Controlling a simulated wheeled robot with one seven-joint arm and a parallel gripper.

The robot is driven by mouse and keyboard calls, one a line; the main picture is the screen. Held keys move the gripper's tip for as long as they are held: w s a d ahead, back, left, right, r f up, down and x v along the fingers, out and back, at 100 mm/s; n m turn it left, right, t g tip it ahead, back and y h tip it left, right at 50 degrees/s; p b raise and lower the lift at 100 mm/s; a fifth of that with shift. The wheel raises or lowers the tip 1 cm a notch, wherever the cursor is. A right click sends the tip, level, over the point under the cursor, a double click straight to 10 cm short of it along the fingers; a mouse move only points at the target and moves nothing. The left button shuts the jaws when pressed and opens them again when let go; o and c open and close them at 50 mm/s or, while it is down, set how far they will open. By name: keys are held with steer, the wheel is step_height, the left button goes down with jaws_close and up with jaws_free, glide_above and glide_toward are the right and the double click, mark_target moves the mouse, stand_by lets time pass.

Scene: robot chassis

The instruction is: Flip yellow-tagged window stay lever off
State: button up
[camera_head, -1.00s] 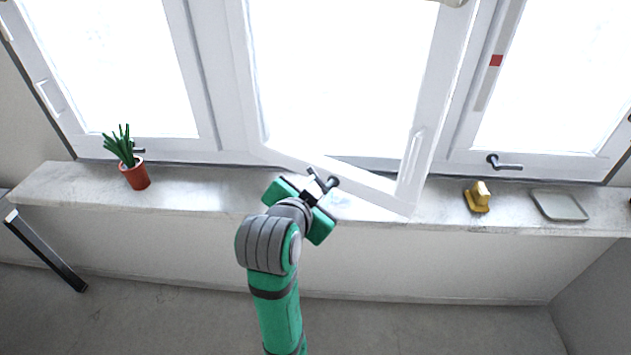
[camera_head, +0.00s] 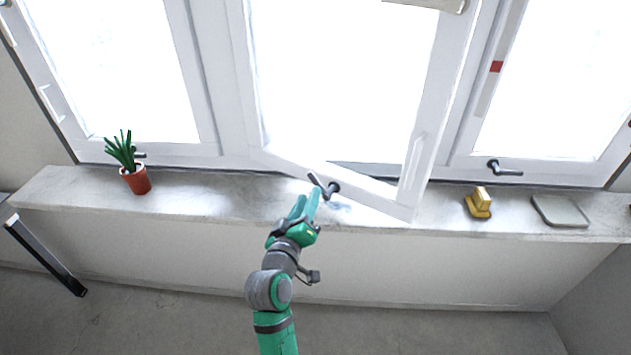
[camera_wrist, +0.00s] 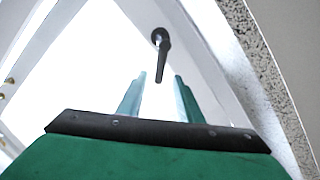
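The middle window sash (camera_head: 350,182) is swung inward over the sill. A dark lever (camera_head: 325,186) sits on its lower rail; the wrist view also shows this lever (camera_wrist: 162,55), with its arm pointing down the picture. I see no yellow tag on it. My gripper (camera_head: 308,195) is just below and left of the lever in the head view, its green fingers pointing toward the rail. In the wrist view my gripper (camera_wrist: 160,79) is open, the lever's free end appearing in line with the gap between the fingertips. Contact cannot be told.
Other dark handles are on the left window (camera_head: 138,154) and right window (camera_head: 505,169). The sill (camera_head: 220,197) holds a potted plant (camera_head: 134,178), a yellow object (camera_head: 478,203) and a grey tray (camera_head: 560,211). A red mark (camera_head: 496,67) is on the right frame.

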mark_target(314, 183)
steer(key=x, duration=0.7)
steer(key=shift+w+d, duration=0.15)
steer(key=shift+w, duration=0.25)
jaws_close()
